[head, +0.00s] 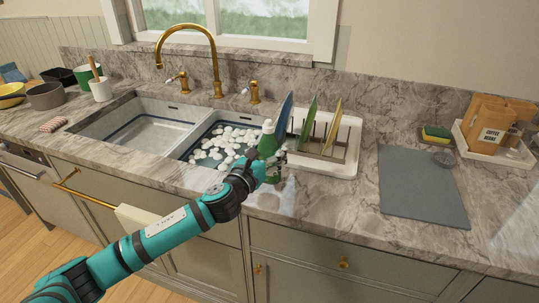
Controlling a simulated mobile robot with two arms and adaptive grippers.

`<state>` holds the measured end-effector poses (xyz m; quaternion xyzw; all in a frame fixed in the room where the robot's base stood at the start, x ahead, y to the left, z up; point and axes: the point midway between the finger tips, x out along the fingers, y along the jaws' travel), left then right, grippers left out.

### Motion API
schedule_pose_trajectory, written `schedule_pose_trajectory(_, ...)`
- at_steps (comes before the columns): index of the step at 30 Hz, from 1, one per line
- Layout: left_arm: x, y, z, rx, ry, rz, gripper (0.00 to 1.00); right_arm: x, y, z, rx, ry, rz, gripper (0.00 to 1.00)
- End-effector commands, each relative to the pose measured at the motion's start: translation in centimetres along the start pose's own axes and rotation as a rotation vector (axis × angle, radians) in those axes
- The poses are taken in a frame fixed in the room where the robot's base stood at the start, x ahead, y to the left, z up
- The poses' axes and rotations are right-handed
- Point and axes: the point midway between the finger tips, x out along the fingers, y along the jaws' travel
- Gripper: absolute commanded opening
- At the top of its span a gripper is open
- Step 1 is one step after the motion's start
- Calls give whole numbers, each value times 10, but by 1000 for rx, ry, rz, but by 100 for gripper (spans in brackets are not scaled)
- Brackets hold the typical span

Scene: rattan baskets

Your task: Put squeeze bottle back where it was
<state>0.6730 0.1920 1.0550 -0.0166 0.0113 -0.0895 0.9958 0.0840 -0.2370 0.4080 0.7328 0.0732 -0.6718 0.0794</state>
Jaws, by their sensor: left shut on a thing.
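A green squeeze bottle (268,143) with a pale top stands upright at the right end of the sink, close to the dish rack's left side. My left gripper (273,163) is shut on the bottle, around its lower part, and hides some of it. I cannot tell whether the bottle's base touches the counter. My right gripper is not in view.
The dish rack (346,165) holds several plates just right of the bottle. The double sink (148,133) has white foam in its right basin.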

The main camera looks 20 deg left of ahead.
Motion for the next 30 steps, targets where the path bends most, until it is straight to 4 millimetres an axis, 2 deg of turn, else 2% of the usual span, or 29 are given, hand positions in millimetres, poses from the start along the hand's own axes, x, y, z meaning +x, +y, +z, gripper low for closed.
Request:
schedule_pose_trajectory(3, 12, 6, 1, 0, -3, 1, 12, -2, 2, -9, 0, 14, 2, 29)
schedule_pose_trajectory(8, 25, 13, 1, -1, -4, 1, 12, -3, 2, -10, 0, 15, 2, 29)
schedule_pose_trajectory(9, 23, 11, -12, -4, 2, -1, 12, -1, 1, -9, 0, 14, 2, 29)
schedule_pose_trajectory(13, 23, 12, -30, -4, 0, -1, 12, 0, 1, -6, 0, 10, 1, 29)
schedule_pose_trajectory(26, 23, 13, -38, 1, -3, -1, 12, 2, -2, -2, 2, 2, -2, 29)
schedule_pose_trajectory(27, 23, 13, -39, 1, 0, 0, 64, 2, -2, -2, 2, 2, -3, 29)
schedule_pose_trajectory(30, 23, 13, -39, 0, 0, 0, 77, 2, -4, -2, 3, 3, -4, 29)
